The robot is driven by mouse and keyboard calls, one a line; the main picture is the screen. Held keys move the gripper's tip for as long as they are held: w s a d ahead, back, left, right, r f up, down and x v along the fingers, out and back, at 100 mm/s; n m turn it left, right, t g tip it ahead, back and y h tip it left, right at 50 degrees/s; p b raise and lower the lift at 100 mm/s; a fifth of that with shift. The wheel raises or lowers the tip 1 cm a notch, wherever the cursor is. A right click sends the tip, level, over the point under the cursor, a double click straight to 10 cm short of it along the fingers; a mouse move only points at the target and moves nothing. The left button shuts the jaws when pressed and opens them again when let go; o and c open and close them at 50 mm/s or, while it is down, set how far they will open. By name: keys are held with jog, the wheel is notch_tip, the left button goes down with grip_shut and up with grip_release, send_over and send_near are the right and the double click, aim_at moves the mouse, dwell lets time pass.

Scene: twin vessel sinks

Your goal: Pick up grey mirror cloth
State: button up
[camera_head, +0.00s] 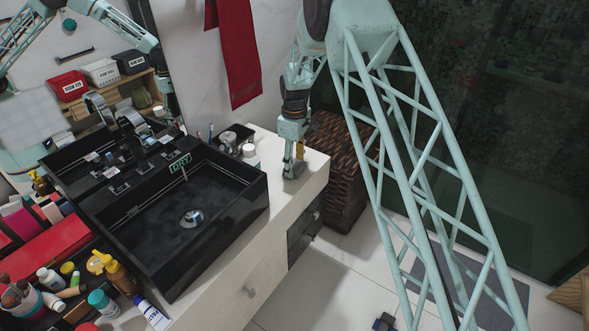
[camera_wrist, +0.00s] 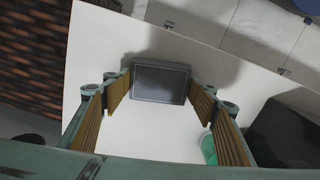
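A flat dark grey rectangle with a paler border, which looks like the grey mirror cloth (camera_wrist: 160,82), lies on the white counter in the wrist view. My gripper (camera_wrist: 160,98) is open above the counter, with the grey rectangle between and beyond its ribbed yellow-brown fingers. The fingers look apart from it. In the head view my gripper (camera_head: 294,168) points down over the counter's right end. I cannot make out the cloth there.
A black sink (camera_head: 185,220) stands left of my gripper, with a cup (camera_head: 238,137) and small bottles at its back corner. A green round thing (camera_wrist: 209,148) is partly hidden by the right finger. A woven basket (camera_head: 340,170) stands beyond the counter (camera_head: 235,260).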

jog(key=shift+r, duration=0.1)
jog(key=shift+c, duration=0.5)
jog(key=shift+r+p, duration=0.4)
jog(key=shift+r, duration=1.25)
jog(key=s+d, duration=0.2)
jog(key=s, duration=0.5)
jog(key=s+d+r+p, duration=0.1)
jog(key=s+d, duration=0.1)
jog(key=s, duration=0.6)
jog(key=shift+s+d+r, duration=0.15)
jog(key=shift+d+r, duration=0.1)
jog(key=shift+o, duration=1.1)
jog(key=shift+c, duration=0.6)
